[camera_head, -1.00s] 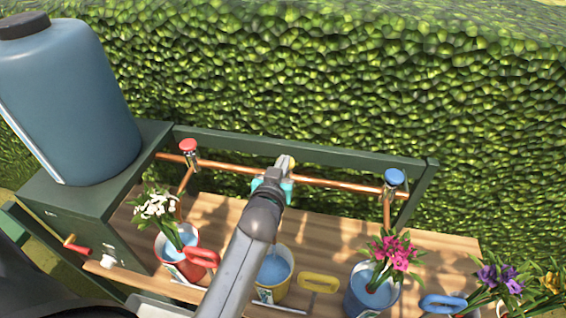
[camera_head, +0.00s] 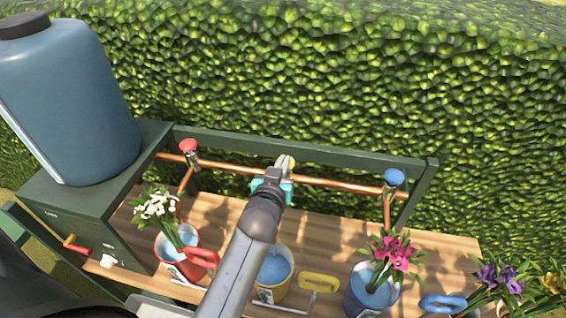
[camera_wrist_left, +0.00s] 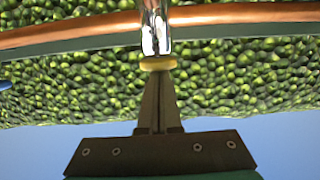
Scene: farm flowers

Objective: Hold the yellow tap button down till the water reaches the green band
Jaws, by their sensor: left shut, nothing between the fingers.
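The yellow tap button (camera_head: 292,162) sits on the copper pipe, mostly hidden behind my left gripper (camera_head: 285,165) in the head view. In the left wrist view the yellow button (camera_wrist_left: 158,62) is a flat disc under a shiny tap body. The closed fingertips of my left gripper (camera_wrist_left: 159,78) are at its face; whether they press on it I cannot tell. The yellow bucket (camera_head: 268,294) stands below, partly behind my forearm, with blue water (camera_head: 276,266) inside. I cannot make out a green band. My right gripper is not in view.
A red tap button (camera_head: 188,145) and a blue one (camera_head: 394,177) stand either side on the copper pipe (camera_head: 330,184). A red bucket (camera_head: 172,256) and a blue bucket (camera_head: 357,295) hold flowers. A blue tank (camera_head: 70,100) stands left; a hedge is behind.

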